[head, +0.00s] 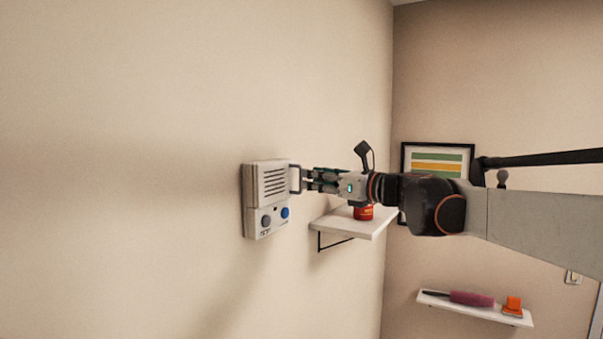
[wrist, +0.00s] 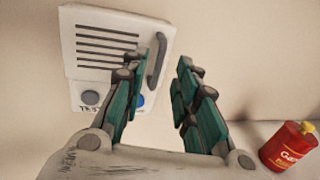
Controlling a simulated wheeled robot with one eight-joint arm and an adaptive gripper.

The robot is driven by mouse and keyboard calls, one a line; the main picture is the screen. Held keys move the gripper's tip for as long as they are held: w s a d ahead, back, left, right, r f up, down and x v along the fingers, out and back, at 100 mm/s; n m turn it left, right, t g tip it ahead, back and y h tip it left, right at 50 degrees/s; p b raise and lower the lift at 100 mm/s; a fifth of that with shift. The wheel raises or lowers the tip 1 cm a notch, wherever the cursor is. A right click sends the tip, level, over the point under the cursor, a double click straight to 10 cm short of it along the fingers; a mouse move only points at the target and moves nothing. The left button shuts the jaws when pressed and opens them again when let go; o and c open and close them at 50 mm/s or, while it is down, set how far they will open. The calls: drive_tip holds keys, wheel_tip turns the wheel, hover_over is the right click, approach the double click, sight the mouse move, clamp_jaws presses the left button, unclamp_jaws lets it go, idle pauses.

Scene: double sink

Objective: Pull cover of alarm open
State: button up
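The alarm (head: 250,205) is a pale box on the wall, with a slotted cover (head: 268,180) over its upper part and two round buttons, grey and blue, below. The cover looks shut. A grey handle (head: 296,178) stands out from the cover's right edge; it also shows in the wrist view (wrist: 160,60). My gripper (head: 307,181) is just right of the handle, pointing left toward it. In the wrist view its fingers (wrist: 164,63) are spread, with the handle near the left fingertip. I cannot tell whether they touch. The left finger hides part of the buttons.
A white shelf (head: 375,226) with a red can (head: 363,213) sits on the wall below my gripper. The can also shows in the wrist view (wrist: 288,146). A lower shelf (head: 475,310) and a framed picture (head: 437,150) are on the right wall. The wall left of the alarm is bare.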

sight(284, 183)
drive_tip(key=shift+p+x, duration=0.35)
drive_tip(key=shift+x, duration=1.65)
drive_tip(key=shift+c, duration=0.4)
clamp_jaws()
